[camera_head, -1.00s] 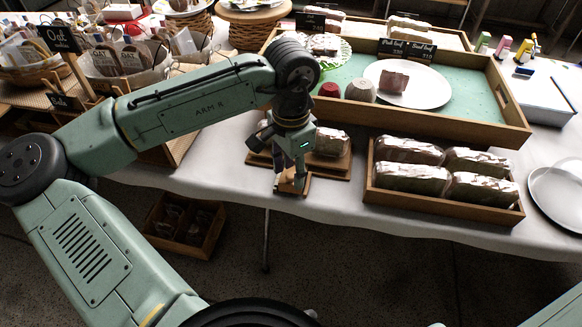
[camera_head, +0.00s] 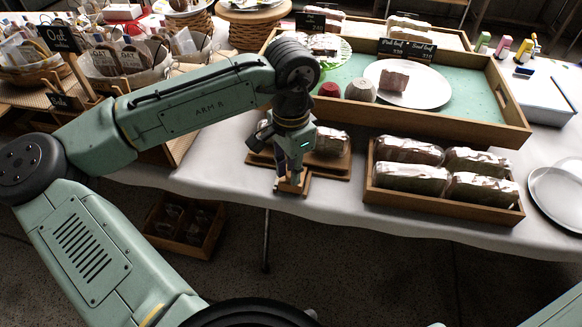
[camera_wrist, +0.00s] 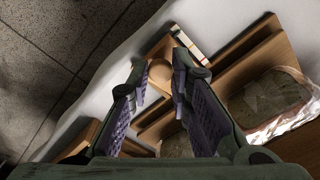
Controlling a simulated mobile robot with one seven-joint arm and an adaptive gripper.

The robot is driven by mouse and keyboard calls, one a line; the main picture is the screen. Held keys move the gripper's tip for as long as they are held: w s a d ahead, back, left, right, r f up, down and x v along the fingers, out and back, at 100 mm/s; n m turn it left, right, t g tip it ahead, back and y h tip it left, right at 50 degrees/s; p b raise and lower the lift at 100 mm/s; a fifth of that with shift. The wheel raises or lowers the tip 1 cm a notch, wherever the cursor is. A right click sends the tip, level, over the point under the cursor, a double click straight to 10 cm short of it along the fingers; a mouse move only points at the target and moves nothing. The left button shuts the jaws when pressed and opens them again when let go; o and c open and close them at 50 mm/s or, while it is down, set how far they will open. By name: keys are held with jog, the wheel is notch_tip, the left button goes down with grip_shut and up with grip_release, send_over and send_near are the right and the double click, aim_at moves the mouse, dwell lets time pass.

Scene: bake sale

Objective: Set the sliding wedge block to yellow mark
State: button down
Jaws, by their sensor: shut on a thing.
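In the head view my gripper (camera_head: 292,172) points down at the small wooden block (camera_head: 291,185) at the table's front edge. A pale scale strip (camera_wrist: 189,46) with coloured marks runs along the wooden base beside the knob in the wrist view. The strip's marks are too small to tell exactly which one the block lines up with. My fingers hide part of the block.
A wooden slicing board (camera_head: 337,171) with a wrapped loaf (camera_head: 331,142) lies right beside the block. A wooden tray (camera_head: 446,202) of wrapped loaves stands further right. The larger green-lined tray (camera_head: 478,122) is behind. The table's front edge is close to my gripper.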

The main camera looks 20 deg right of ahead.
jog(key=shift+w+d+r+p, duration=0.15)
jog(key=shift+w+d+p, duration=0.45)
jog(key=shift+w, duration=0.4)
jog(key=c, duration=1.5)
grip_release()
jog(key=shift+o, duration=0.2)
notch_tip(320, 180, up, 12)
